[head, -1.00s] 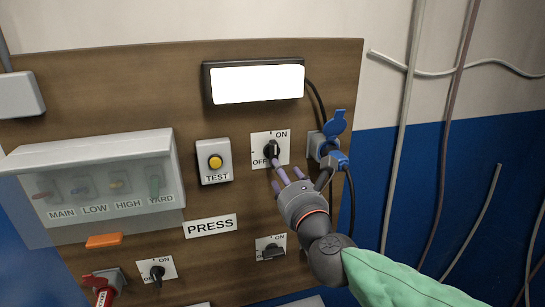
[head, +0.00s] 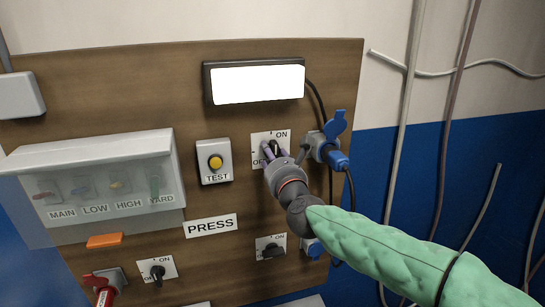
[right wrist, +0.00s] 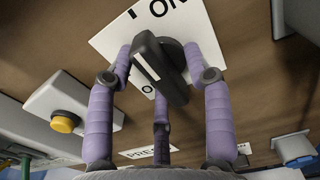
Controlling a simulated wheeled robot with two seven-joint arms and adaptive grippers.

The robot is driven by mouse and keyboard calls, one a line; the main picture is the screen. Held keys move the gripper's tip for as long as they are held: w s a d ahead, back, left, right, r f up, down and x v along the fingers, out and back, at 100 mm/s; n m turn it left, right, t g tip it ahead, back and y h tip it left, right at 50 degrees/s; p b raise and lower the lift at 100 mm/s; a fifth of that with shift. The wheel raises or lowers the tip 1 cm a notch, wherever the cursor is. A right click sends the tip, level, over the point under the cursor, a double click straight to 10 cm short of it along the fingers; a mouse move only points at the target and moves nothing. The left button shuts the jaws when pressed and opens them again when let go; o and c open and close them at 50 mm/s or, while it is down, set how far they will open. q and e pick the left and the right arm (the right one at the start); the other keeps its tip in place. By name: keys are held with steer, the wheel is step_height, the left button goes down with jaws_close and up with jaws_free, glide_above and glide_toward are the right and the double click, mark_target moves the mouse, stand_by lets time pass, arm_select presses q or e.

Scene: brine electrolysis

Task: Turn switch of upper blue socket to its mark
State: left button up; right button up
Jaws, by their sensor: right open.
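The upper blue socket (head: 323,146) is on the right of the board, with its lid up and a blue plug (head: 340,159) in it. Its black switch (head: 275,147) sits on a white plate (head: 284,135) marked ON and OFF, left of the socket. In the right wrist view the switch knob (right wrist: 157,67) carries a white line and stands between the fingers. My right gripper (head: 272,151) is open around the knob, with purple fingers on both sides (right wrist: 160,65) and one below; contact cannot be told. My left gripper is not in view.
A yellow TEST button (head: 215,162) is left of the switch. A white lit panel (head: 257,84) is above. A lower switch (head: 271,248) and a lower blue socket (head: 312,248) are beneath. A clear-covered breaker box (head: 100,185) is at left. A black cable hangs at the right.

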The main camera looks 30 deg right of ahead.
jaws_close()
steer(key=shift+n, duration=0.4)
steer(key=shift+f+n+b, duration=0.1)
steer(key=shift+n+b, duration=0.55)
steer(key=shift+n, duration=0.35)
steer(key=n, duration=0.2)
steer(key=shift+n, duration=0.3)
steer(key=n, duration=0.5)
steer(key=shift+d+n+b, duration=0.2)
steer(key=shift+n+b, duration=0.1)
steer(key=n, duration=0.3)
steer(key=shift+d, duration=0.1)
steer(key=shift+s+n+p, duration=0.1)
steer(key=shift+n+p, duration=0.45)
steer(key=shift+n, duration=1.25)
steer(key=shift+f+n, duration=0.1)
steer(key=shift+n, duration=0.2)
